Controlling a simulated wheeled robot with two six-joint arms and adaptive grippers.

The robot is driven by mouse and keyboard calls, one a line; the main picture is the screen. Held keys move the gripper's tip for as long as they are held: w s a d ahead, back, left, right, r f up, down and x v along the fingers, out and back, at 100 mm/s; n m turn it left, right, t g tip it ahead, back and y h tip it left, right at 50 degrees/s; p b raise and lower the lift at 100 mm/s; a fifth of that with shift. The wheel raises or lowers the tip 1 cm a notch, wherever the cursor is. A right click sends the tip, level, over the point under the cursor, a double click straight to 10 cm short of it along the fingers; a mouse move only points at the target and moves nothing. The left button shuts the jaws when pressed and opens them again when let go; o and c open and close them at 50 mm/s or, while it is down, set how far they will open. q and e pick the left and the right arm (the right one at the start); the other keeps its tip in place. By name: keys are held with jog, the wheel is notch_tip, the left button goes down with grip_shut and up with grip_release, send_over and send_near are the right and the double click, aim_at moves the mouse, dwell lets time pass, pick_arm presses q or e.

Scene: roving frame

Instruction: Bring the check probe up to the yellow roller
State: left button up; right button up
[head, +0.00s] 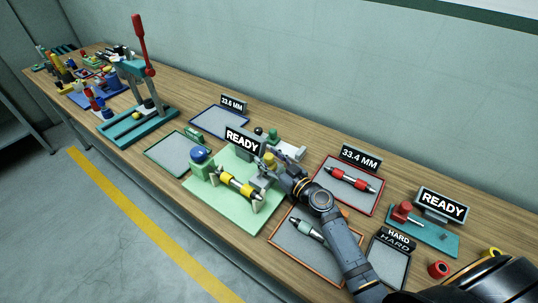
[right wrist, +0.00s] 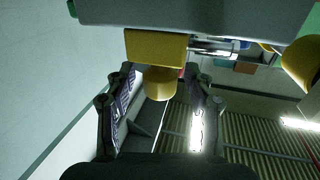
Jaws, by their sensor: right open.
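A yellow knob (head: 269,158), seemingly the check probe's handle, is at the plate's far right side, apart from the roller. My right gripper (head: 274,170) is beside this knob and hides part of the probe. In the right wrist view a yellow block (right wrist: 155,47) with a rounded yellow end (right wrist: 160,85) shows between the open fingers (right wrist: 160,100). I cannot tell whether they touch it. My left gripper is not in view.
A READY sign (head: 242,141) stands behind the fixture. A teal press (head: 137,124) stands left.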

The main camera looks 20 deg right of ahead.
jog(key=shift+c, duration=0.4)
grip_shut()
jog(key=s+a, duration=0.1)
jog(key=s+a+b, duration=0.1)
jog(key=a, duration=0.1)
jog(key=shift+s+a+f, duration=0.1)
jog(key=shift+s+a, duration=0.15)
jog(key=shift+s, duration=0.1)
jog(key=shift+d, duration=0.15)
jog(key=shift+c, duration=2)
grip_release()
jog(key=o, duration=0.5)
jog(key=shift+s+a, duration=0.1)
jog(key=shift+a, duration=0.1)
